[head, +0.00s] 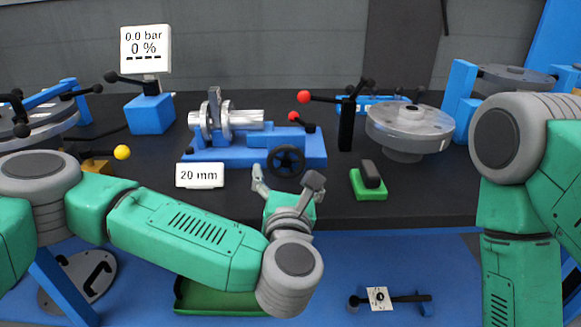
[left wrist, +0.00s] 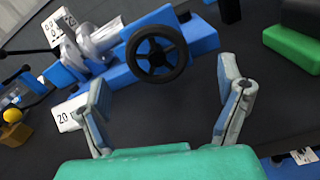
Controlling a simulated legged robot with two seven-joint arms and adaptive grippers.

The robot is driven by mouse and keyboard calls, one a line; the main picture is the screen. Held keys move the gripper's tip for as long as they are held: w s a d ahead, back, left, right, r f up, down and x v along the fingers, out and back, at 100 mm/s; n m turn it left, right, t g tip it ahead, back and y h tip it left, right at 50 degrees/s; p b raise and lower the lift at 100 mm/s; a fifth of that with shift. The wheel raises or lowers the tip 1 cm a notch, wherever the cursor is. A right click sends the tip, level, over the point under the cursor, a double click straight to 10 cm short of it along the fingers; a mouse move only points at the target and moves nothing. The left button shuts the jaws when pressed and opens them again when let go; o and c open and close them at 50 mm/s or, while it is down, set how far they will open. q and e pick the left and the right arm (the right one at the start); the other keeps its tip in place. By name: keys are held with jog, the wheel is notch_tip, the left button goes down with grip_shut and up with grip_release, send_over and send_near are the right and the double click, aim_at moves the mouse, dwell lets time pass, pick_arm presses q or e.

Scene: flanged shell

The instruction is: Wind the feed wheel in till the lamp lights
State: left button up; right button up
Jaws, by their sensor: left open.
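The feed wheel (head: 286,161) is a black handwheel on the front of a blue slide unit (head: 215,158) on the dark bench. My left gripper (head: 287,177) is open and empty, just in front of the wheel. In the left wrist view the wheel (left wrist: 157,54) shows ahead, between and beyond the two fingers of the left gripper (left wrist: 161,76), with no visible contact. A white plate reading "20 mm" (head: 200,175) stands at the unit's front left. I cannot pick out a lit lamp. My right gripper is out of view.
A display (head: 146,48) reads 0.0 bar and 0 %. A green block with a black top (head: 369,181) lies right of the wheel. A black post (head: 346,125) and a grey flanged shell (head: 409,125) stand behind it. A green tray (head: 215,297) sits below the bench.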

aim_at(286, 164)
pick_arm(q)
jog(key=w, duration=0.2)
jog(key=w+a, duration=0.1)
jog(key=w, duration=0.1)
jog(key=shift+w+a+b, duration=0.1)
jog(key=shift+w+b, duration=0.1)
jog(key=shift+b, duration=0.15)
jog(key=shift+w, duration=0.3)
jog(key=shift+w+d, duration=0.25)
jog(key=shift+d, duration=0.5)
jog(key=shift+a, duration=0.4)
jog(key=c, duration=1.2)
